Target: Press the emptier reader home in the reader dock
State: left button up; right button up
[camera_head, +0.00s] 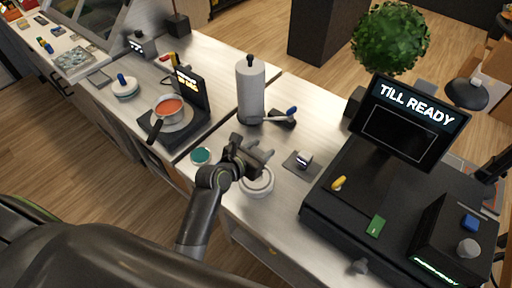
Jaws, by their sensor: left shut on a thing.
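My left gripper (265,154) is over the counter in the middle of the view. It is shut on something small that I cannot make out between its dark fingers. A small white and dark device (304,159) sits on a dark square pad (291,167) just right of the gripper, apart from it. A black box (433,238) with green lit lettering on its front, a blue block and a grey knob on top stands at the far right. I cannot tell which of these is the reader dock, or read any charge levels. My right gripper is not in view.
A white round item (260,188) lies just below the gripper. A paper towel roll (250,88) stands behind it. The till screen (410,120) reads "TILL READY".

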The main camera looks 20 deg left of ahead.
pick_arm(q)
jog(key=shift+w, duration=0.1)
jog(key=shift+r, duration=0.1)
jog(key=shift+p, duration=0.3)
notch_tip(320, 180, down, 2)
jog(key=shift+f+b, duration=0.1)
jog(key=shift+b, duration=0.6)
jog(key=shift+f+b, duration=0.45)
jog(key=shift+f, duration=0.4)
jog(key=shift+f+b, duration=0.5)
jog(key=shift+f, duration=0.55)
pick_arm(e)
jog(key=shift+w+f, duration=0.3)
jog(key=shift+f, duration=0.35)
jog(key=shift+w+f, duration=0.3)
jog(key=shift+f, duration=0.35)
pick_arm(q)
jog(key=shift+r, duration=0.1)
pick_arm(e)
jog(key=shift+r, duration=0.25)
pick_arm(q)
jog(key=shift+p, duration=0.35)
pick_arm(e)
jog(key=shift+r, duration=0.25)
